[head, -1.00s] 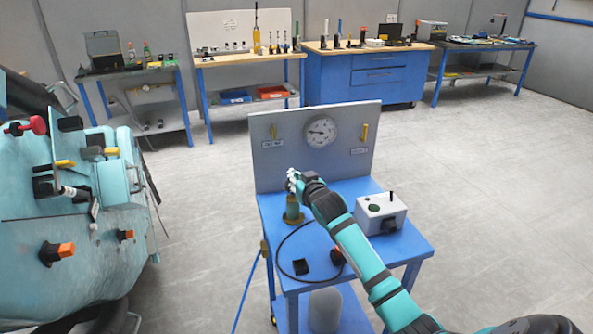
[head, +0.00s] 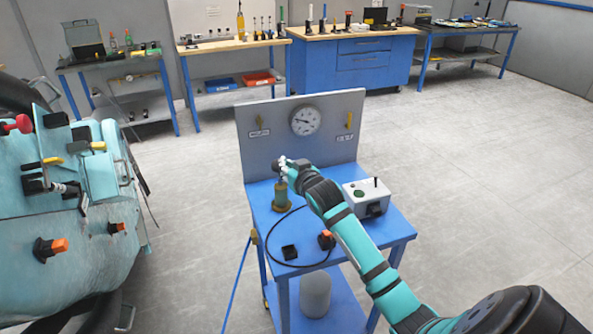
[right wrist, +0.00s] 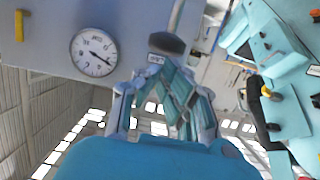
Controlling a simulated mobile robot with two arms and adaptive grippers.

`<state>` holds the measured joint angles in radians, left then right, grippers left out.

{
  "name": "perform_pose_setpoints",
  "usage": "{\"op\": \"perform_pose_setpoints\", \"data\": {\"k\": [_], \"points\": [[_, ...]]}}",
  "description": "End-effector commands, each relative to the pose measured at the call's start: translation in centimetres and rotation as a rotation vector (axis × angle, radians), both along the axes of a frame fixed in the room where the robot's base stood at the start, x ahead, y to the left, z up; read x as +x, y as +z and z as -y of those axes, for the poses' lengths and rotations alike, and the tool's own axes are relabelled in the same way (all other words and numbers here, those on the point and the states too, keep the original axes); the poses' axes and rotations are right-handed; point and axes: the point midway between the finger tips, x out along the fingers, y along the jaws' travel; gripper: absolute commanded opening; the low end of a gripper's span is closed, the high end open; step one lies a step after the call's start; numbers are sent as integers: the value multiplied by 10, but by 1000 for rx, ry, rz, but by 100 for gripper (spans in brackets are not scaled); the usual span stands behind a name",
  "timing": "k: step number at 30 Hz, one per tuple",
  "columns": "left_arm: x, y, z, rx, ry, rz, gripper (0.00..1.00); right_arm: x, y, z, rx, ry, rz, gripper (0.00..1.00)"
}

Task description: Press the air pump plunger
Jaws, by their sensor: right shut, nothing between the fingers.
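The air pump (head: 281,191), a small green cylinder on a brass-coloured base, stands upright on the blue cart (head: 374,250), in front of the grey panel. My right gripper (head: 282,166) is shut and empty, right above the pump's top. The gripper and its wrist cover the plunger's top in the head view, so I cannot tell how far the plunger is down or whether it is touched. In the right wrist view the closed fingers (right wrist: 168,62) sit by a dark rounded cap, which may be the plunger handle. My left gripper is not in view.
The grey panel (head: 275,145) carries a round gauge (head: 305,120) and two yellow levers. A white box (head: 367,196) with a black lever stands right of the pump. A black hose loops over the cart front. A large teal machine (head: 60,245) is at left; the floor right is clear.

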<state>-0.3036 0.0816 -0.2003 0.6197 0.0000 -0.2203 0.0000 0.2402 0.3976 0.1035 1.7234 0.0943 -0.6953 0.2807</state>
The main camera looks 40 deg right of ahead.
Motion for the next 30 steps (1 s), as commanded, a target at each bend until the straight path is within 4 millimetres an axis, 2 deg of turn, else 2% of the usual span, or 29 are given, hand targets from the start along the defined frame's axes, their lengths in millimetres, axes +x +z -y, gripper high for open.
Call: {"op": "perform_pose_setpoints", "data": {"k": [3,10,15,30], "points": [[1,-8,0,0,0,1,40,-22,5,-5,-1,1,5,0],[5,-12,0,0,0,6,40,-49,14,-11,0,0,6,0],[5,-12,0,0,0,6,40,-54,16,-13,-1,0,5,0],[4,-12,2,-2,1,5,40,-54,17,-12,-2,0,7,0]]}}
